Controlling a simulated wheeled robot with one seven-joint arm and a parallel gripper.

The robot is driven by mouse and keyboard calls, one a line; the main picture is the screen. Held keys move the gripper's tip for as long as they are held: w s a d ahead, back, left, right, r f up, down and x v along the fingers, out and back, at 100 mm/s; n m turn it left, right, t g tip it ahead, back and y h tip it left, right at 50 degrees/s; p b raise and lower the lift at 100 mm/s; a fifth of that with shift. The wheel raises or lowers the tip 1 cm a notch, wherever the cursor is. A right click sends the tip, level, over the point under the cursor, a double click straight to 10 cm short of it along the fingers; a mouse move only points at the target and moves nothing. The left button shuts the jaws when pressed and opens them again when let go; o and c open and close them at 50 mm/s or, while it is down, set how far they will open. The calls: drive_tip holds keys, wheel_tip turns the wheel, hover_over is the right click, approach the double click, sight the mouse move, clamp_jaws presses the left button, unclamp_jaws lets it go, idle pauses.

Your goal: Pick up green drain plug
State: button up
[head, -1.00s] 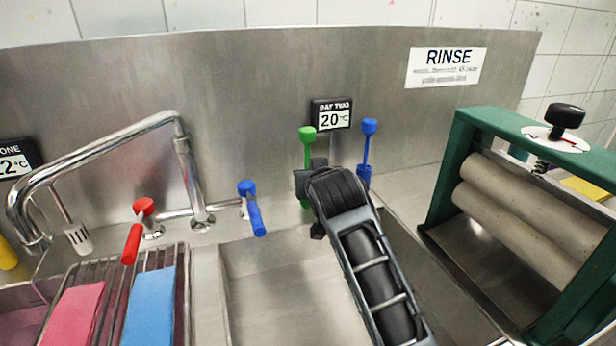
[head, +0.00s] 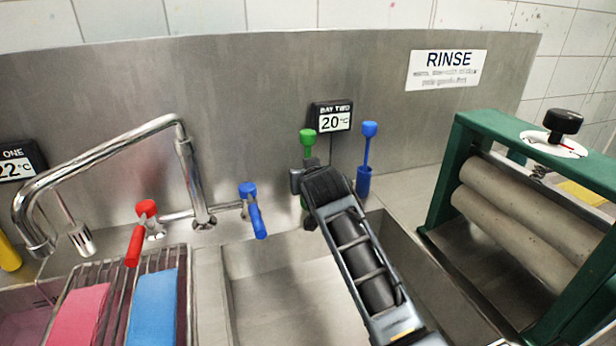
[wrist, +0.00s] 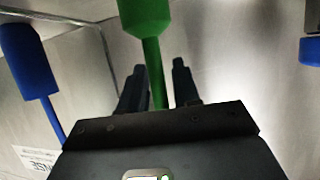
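The green drain plug (head: 308,137) stands upright in front of the back panel, with a round knob on top and a thin stem. My gripper (head: 302,178) is at its stem, below the knob, and hides part of it in the head view. In the wrist view the green plug (wrist: 152,45) runs down between the two dark fingers of my gripper (wrist: 160,82). The fingers are apart, one on each side of the stem, with a visible gap at the right finger. A bit of green shows below my gripper in the head view.
A blue plug (head: 368,148) stands close to the right in a blue holder (head: 363,184). A blue tap handle (head: 254,212) and the faucet (head: 190,170) are to the left. A green-framed roller wringer (head: 530,215) stands on the right. The sink basin (head: 275,290) below is open.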

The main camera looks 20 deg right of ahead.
clamp_jaws()
drive_tip(key=shift+r, duration=0.15)
